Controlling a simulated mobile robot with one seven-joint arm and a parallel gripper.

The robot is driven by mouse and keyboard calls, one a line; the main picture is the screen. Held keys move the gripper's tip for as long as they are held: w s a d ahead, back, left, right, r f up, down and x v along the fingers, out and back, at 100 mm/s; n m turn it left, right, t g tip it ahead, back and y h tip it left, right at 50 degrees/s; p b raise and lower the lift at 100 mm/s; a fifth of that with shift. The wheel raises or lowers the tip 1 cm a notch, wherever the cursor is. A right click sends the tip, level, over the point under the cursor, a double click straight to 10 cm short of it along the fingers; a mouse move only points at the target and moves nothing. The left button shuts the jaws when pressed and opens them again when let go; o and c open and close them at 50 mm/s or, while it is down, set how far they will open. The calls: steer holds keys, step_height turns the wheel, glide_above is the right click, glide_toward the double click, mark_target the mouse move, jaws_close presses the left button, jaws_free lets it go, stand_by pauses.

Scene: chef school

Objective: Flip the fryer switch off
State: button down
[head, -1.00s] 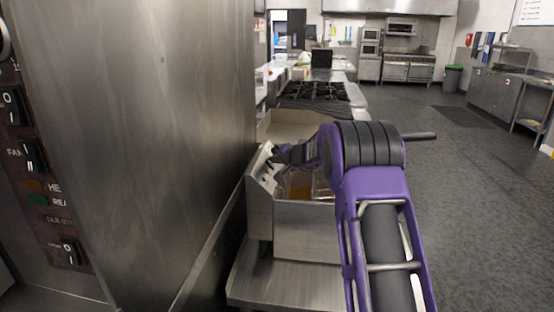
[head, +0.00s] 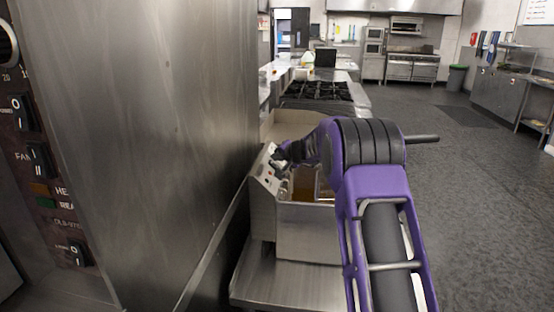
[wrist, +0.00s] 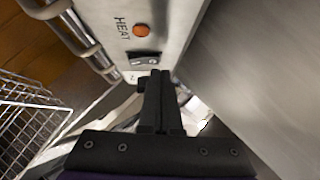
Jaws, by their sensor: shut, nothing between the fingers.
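The fryer (head: 307,235) is a steel box with a slanted control panel (head: 264,180) on its left side in the head view. In the wrist view the panel (wrist: 165,28) carries an orange light (wrist: 142,30) marked HEAT and a black switch (wrist: 143,57). Another small dark control, partly hidden by the fingers, shows just below it. My gripper (wrist: 160,74) is shut and empty, its tips close to the panel just below the black switch. I cannot tell whether they touch it. In the head view my gripper (head: 279,160) is small, at the panel's upper end.
A wire basket (wrist: 32,115) and metal tubes (wrist: 75,28) lie to the left in the wrist view. A tall steel cabinet (head: 150,130) with its own switches stands close on the left in the head view. A black stove top (head: 318,92) is behind the fryer. The floor (head: 450,200) at right is clear.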

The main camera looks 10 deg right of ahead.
steer(key=s+d+r+b, duration=0.1)
steer(key=s+d+r, duration=0.3)
steer(key=s+r, duration=0.4)
steer(key=shift+s+d+r, duration=0.2)
steer(key=shift+s+r, duration=0.1)
steer(key=shift+s, duration=0.15)
stand_by(0.3)
